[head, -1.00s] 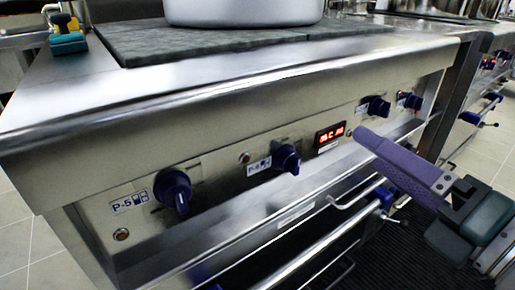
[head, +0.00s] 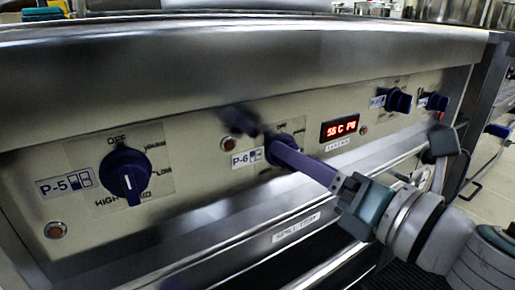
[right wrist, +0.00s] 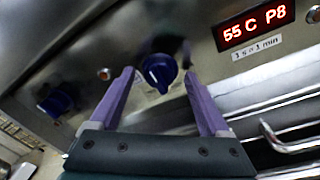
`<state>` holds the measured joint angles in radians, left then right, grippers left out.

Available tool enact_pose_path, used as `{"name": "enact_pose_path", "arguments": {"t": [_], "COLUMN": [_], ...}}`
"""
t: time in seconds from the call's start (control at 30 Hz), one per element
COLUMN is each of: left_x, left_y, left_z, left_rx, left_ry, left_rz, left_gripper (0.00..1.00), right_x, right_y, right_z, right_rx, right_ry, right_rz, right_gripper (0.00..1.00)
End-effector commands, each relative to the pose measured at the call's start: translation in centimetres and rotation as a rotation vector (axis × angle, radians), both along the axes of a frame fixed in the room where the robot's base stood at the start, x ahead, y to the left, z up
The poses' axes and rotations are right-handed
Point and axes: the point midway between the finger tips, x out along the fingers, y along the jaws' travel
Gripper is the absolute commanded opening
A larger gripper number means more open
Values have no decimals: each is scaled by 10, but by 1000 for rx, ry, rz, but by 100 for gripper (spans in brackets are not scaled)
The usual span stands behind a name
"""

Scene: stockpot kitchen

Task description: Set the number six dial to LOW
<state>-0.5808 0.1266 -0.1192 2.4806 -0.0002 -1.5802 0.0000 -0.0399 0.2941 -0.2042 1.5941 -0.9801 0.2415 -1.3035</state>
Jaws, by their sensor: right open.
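The number six dial (head: 286,141) is a dark blue knob beside the P-6 label (head: 246,157) on the steel stove front. In the head view my gripper partly covers it, and its setting cannot be read. My right gripper (head: 255,131) has long purple fingers and is open at this dial. In the right wrist view the dial (right wrist: 158,69) shows between the two spread fingers of the gripper (right wrist: 158,76), with a white mark on its face. I cannot tell whether either finger touches it. My left gripper is out of view.
The P-5 dial (head: 126,174) is to the left, with OFF, WARM, LOW, MID and HIGH around it. A red display (head: 340,127) reading 55 C P8 is to the right. Two more blue knobs (head: 398,100) (head: 437,101) are farther right. A rail runs below the panel.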

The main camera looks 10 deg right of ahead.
Motion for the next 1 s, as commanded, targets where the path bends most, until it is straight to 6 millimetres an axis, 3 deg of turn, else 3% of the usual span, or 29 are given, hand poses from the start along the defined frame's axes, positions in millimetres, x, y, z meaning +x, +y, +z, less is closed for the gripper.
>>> {"name": "enact_pose_path", "arguments": {"t": [0.4,1.0], "left_x": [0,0], "left_y": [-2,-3], "left_z": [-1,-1], "left_rx": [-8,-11], "left_ry": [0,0], "left_rz": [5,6], "left_gripper": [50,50], "right_x": [9,9], "right_y": [4,4], "right_z": [0,0], "right_rx": [1,1], "right_ry": [0,0], "right_rz": [0,0], "right_gripper": [80,13]}}
